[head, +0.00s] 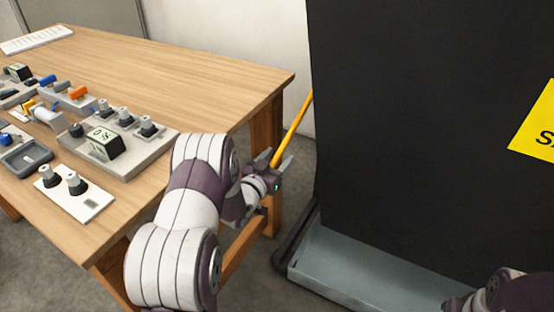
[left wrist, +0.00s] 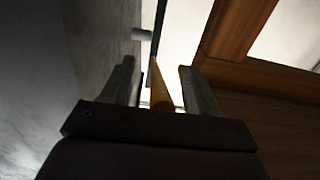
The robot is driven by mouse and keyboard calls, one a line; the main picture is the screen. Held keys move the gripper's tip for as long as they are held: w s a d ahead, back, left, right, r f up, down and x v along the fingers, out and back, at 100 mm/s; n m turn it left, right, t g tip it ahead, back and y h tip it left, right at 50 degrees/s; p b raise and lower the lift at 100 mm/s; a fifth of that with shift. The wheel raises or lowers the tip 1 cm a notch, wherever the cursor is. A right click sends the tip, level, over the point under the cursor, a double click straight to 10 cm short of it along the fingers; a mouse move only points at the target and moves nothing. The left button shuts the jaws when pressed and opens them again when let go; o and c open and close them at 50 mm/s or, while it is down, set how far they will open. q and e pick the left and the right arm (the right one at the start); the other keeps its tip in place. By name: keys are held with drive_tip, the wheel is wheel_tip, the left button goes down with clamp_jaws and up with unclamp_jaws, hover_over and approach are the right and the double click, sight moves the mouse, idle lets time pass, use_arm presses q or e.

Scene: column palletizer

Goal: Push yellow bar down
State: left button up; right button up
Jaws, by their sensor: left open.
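The yellow bar (head: 292,127) shows in the head view as a slanted bar beside the left edge of the tall black panel. My left gripper (head: 281,166) is at its lower visible end, low between the table and the panel. In the left wrist view the left gripper (left wrist: 158,88) is open, and the bar (left wrist: 160,90) lies between its two fingers with gaps on both sides. Whether a finger touches the bar I cannot tell. A part of my right arm shows at the bottom right of the head view, but its fingers are not seen.
The tall black panel (head: 420,130) with a yellow sign (head: 537,128) stands on a grey base (head: 370,272) at the right. The wooden table (head: 190,65) at the left holds grey boxes with knobs (head: 122,140). A table leg (head: 266,150) stands close behind my left gripper.

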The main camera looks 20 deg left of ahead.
use_arm(q)
drive_tip(key=shift+s, duration=0.1)
drive_tip(key=s+a+p, duration=0.1)
drive_tip(key=s+p, duration=0.2)
drive_tip(key=s, duration=1)
